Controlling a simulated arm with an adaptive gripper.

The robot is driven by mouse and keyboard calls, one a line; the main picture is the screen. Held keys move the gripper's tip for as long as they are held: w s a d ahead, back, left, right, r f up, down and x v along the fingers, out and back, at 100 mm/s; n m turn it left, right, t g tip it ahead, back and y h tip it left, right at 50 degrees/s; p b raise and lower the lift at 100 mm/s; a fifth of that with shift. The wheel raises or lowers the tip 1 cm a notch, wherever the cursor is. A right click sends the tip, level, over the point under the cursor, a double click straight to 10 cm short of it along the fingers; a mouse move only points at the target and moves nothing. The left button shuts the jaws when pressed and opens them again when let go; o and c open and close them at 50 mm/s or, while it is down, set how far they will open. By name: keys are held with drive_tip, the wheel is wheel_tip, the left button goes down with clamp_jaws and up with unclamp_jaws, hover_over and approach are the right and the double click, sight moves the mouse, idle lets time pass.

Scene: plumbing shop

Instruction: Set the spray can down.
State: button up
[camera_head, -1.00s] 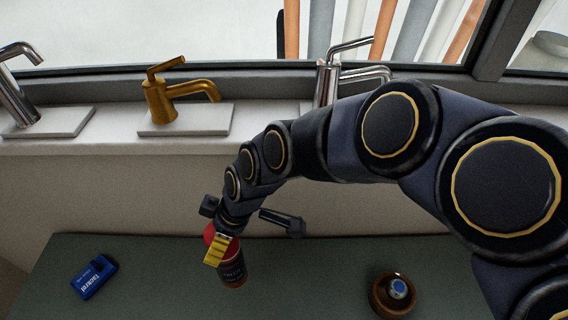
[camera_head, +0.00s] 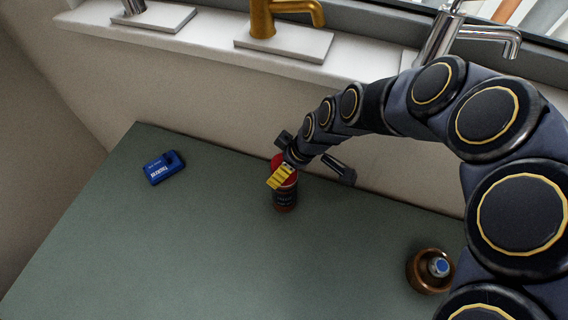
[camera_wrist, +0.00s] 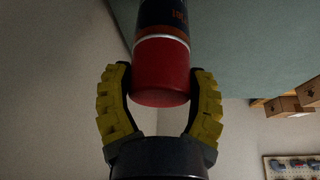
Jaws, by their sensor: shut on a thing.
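The spray can (camera_head: 284,196) has a red top and a dark body. It is at the back of the green table (camera_head: 190,240), close to the wall, and I cannot tell whether its base touches the surface. My gripper (camera_head: 283,174) has yellow ridged fingers and is at the can's top end. In the wrist view my gripper (camera_wrist: 160,95) has one finger on each side of the red end of the can (camera_wrist: 160,70). It is shut on the can. The can's far end is cut off in the wrist view.
A blue tape measure-like item (camera_head: 164,168) lies on the table at the left. A wooden bowl (camera_head: 424,284) with a small blue-topped item (camera_head: 438,266) in it stands at the right. Taps stand on the sill (camera_head: 200,40) behind. The table's middle and front are clear.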

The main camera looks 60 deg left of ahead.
drive_tip(key=o, duration=1.2)
drive_tip(key=shift+f, duration=0.1)
drive_tip(key=shift+c, duration=0.2)
drive_tip(key=v, duration=1.2)
